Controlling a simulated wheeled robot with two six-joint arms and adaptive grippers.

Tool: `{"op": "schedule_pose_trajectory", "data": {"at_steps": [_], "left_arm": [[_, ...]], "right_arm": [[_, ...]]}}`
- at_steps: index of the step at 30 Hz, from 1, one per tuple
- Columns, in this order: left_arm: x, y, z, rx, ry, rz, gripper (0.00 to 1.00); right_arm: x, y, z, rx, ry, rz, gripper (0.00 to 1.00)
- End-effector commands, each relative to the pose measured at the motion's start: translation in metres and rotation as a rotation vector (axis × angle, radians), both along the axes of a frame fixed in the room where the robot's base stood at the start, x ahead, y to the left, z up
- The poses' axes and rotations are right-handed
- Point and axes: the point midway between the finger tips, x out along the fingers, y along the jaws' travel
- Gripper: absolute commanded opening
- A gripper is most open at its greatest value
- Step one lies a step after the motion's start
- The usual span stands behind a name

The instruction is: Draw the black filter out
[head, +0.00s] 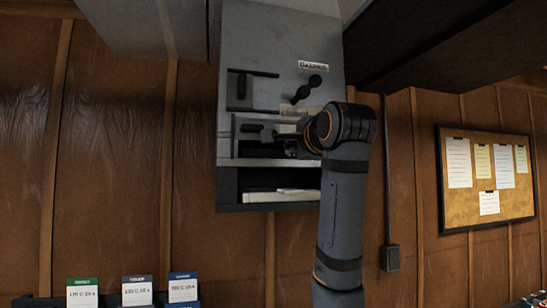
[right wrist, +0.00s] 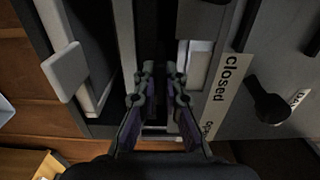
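The grey wall cabinet (head: 270,45) has a dark slot in its lower front. My right gripper (head: 275,137) reaches into this slot from the right; its fingers (right wrist: 159,72) show in the right wrist view, pointing into the dark opening with a narrow gap between their tips. Something dark lies between and beyond the tips. It may be the black filter, but I cannot make out its edges or whether the fingers touch it. My left gripper is not in view.
An open bay below the slot holds a white panel (head: 280,195), with a pale tab (right wrist: 65,72) in the right wrist view. A black lever (head: 304,91) sits above, near a label reading "closed" (right wrist: 228,88). Cards (head: 137,290) stand lower left; a cork board (head: 487,208) hangs right.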

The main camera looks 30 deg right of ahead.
Motion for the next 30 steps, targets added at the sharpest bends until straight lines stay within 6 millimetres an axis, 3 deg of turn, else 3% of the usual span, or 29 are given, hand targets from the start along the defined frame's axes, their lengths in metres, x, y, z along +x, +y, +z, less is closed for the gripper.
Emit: {"op": "schedule_pose_trajectory", "data": {"at_steps": [9,30], "left_arm": [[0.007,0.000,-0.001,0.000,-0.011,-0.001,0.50],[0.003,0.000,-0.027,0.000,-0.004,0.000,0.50]], "right_arm": [[-0.004,0.001,0.000,-0.001,-0.003,0.001,0.00],[-0.067,0.017,-0.001,-0.001,-0.003,0.002,0.00]]}}
